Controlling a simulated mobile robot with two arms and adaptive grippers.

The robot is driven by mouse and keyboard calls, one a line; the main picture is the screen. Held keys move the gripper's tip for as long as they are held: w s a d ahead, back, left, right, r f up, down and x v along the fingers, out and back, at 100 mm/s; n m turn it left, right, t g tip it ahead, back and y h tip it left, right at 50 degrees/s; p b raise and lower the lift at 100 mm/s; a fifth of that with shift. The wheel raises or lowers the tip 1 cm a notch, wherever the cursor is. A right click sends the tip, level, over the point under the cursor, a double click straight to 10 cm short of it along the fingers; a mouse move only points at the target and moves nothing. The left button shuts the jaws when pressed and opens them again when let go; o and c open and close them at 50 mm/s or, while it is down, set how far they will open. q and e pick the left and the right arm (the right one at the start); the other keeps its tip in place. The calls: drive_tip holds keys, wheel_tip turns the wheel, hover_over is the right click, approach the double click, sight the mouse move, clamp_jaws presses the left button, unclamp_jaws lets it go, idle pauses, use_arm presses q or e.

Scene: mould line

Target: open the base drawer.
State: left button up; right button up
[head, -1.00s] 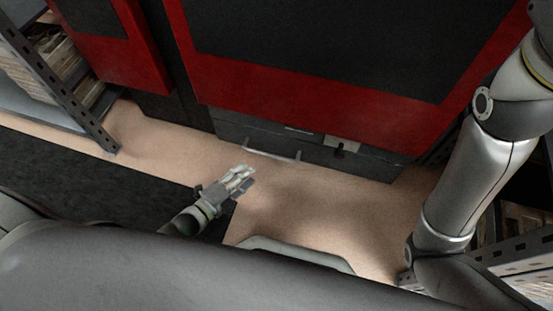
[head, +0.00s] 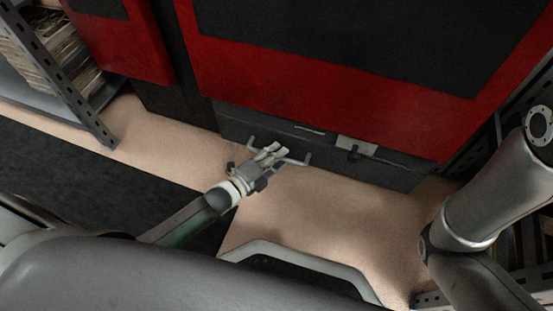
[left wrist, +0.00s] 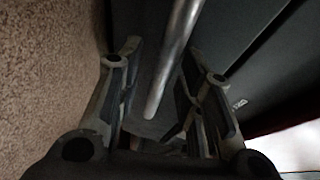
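The base drawer (head: 328,160) is a dark grey front low on the red and black machine, and it looks closed. Its pale bar handle (head: 294,161) stands out from the front. My left gripper (head: 271,149) is at the handle's middle in the head view. In the left wrist view the handle bar (left wrist: 175,60) runs between the two spread fingers of my left gripper (left wrist: 163,62), with a gap on each side. The drawer front (left wrist: 245,60) lies behind the bar there. My right gripper is out of view; only part of my right arm shows.
A small metal plate with a dark knob (head: 354,150) sits right of the handle. Shelving (head: 70,100) stands at the left and more at the lower right. The tan floor (head: 330,210) before the drawer is clear, with a dark mat (head: 70,165) to the left.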

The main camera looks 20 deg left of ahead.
use_arm(q)
drive_tip(key=shift+w+d, duration=0.1)
drive_tip(key=shift+w, duration=0.1)
clamp_jaws()
drive_tip(key=shift+s, duration=0.15)
